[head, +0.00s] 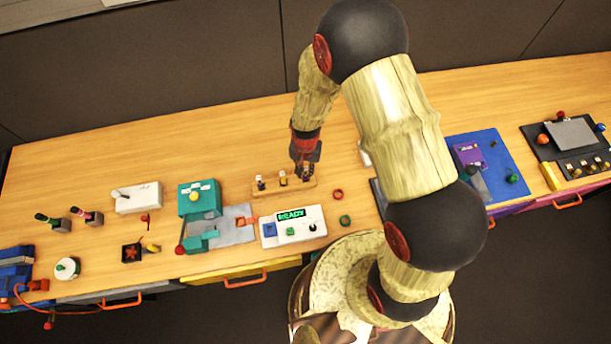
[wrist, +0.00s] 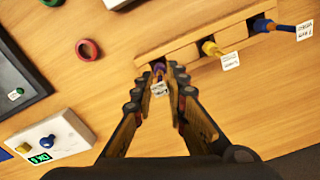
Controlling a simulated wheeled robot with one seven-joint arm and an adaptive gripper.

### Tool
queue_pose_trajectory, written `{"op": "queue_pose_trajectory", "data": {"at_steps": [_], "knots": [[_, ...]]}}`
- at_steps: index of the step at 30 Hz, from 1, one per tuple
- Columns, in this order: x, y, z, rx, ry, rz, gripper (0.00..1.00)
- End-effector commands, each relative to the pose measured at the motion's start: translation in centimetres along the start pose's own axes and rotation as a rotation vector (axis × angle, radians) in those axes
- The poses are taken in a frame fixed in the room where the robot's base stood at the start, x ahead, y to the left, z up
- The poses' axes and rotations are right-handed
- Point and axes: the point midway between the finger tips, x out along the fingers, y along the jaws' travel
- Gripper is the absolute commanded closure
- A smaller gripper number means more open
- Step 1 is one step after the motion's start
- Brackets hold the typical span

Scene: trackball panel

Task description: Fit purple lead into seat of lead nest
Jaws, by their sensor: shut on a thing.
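The lead nest is a long wooden block on the table, seen in the head view (head: 272,190) and the wrist view (wrist: 190,42). The purple lead (wrist: 158,68), with a white tag (wrist: 159,89), is between my fingertips at the left end of the nest in the wrist view. My gripper (wrist: 166,72) is shut on it; in the head view my gripper (head: 305,165) is over the nest's right end. A yellow lead (wrist: 210,48) and a dark blue lead (wrist: 266,25) stand in the other nest openings. My fingers partly hide the purple lead, so I cannot tell how deep it sits.
A white panel with a green READY display (head: 291,228) stands in front of the nest. A red ring (head: 338,194) and a green ring (head: 345,220) lie to the nest's right. A teal device (head: 199,198) stands to its left. Bare table lies behind the nest.

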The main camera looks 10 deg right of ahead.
Motion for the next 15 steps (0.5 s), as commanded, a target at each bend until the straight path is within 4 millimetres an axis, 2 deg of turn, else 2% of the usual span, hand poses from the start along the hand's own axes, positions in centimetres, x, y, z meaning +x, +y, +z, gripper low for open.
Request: {"op": "queue_pose_trajectory", "data": {"at_steps": [3, 15], "knots": [[-0.01, 0.00, 0.00, 0.000, 0.000, 0.000, 1.00], [-0.07, -0.01, -0.02, 0.000, 0.000, 0.000, 1.00]]}}
